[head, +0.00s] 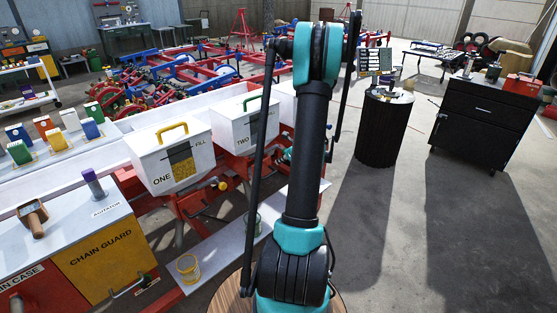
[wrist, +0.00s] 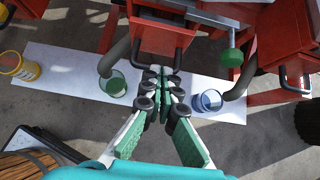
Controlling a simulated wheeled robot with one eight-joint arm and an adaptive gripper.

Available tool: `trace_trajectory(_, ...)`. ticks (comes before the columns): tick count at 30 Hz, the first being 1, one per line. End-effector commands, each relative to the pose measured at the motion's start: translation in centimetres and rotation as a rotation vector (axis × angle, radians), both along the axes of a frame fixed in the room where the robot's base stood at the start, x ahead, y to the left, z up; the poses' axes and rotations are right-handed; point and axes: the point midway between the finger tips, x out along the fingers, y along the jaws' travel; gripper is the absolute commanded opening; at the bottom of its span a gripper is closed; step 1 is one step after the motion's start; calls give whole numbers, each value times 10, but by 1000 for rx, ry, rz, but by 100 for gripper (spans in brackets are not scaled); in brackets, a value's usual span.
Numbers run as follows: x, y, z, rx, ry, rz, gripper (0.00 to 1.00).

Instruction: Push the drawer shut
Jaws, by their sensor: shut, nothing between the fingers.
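A red drawer-like box (wrist: 163,37) with a black bar handle is at the top middle of the wrist view. It appears to stick out from the red frame above the white board. My gripper (wrist: 160,72) is shut and empty, its fingertips just below the box's front in the picture. I cannot tell whether they touch it. In the head view my own arm hides the gripper and this box.
A green cup (wrist: 112,84) and a blue cup (wrist: 209,101) stand beneath pipes on the white board (wrist: 70,73), either side of my gripper. A yellow cup (wrist: 20,66) is left. Another red box (wrist: 292,77) with a handle is right. Open floor (head: 390,235) lies right.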

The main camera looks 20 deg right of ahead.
Motion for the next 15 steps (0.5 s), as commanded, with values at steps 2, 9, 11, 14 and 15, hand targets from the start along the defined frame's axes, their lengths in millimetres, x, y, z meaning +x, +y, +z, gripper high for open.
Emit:
trace_trajectory(2,11,4,-11,-1,0,2,0)
trace_trajectory(9,40,14,-42,0,-1,2,0)
trace_trajectory(11,47,17,-49,0,-1,1,0)
trace_trajectory(14,61,22,-50,-1,0,2,0)
trace_trajectory(15,66,24,-50,-1,0,2,0)
